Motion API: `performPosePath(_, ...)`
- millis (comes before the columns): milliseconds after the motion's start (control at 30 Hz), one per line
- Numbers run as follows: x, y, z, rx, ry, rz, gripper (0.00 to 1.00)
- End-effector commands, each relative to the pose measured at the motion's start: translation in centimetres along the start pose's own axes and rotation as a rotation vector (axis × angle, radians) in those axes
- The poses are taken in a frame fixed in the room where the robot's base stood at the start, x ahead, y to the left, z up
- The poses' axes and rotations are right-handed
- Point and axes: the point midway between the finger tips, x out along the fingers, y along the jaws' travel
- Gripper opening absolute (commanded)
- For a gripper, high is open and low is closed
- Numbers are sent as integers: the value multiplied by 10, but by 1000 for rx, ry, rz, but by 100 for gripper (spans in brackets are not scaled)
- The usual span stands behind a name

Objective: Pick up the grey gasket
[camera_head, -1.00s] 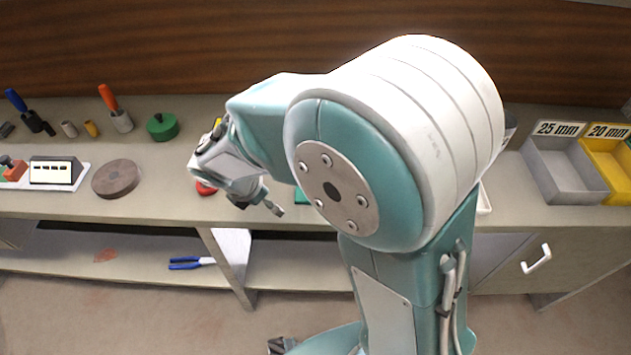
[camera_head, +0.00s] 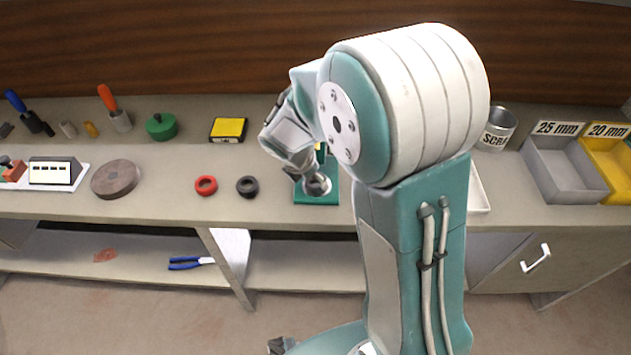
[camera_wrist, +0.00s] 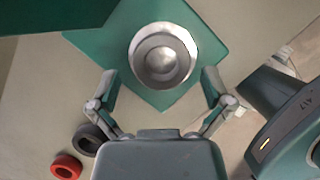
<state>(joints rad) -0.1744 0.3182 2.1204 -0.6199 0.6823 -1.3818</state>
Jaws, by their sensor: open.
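The grey gasket (camera_head: 248,186), a dark grey ring, lies flat on the bench to the right of a red ring (camera_head: 206,185). In the wrist view the gasket (camera_wrist: 88,139) is at the lower left, beside my left finger and partly hidden by it. My gripper (camera_wrist: 160,88) is open and empty, pointing down. Its fingers stand either side of a round metal piece (camera_wrist: 162,58) on a green base (camera_wrist: 118,38). In the head view my gripper is to the right of the gasket, largely hidden behind my arm.
A yellow-topped block (camera_head: 228,129) and a green round lidded piece (camera_head: 161,126) stand farther back. A brown disc (camera_head: 115,179) is at left. A grey bin (camera_head: 567,170), a yellow bin (camera_head: 606,165) and a scrap can (camera_head: 498,129) are at right. Bench around both rings is clear.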

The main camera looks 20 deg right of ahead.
Motion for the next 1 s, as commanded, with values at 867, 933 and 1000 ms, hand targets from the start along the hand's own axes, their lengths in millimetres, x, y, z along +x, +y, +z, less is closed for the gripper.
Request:
performPosePath(867,15,0,0,0,1,0,24)
performPosePath(933,14,0,0,0,0,0,24)
performPosePath(1000,10,0,2,1,0,1,24)
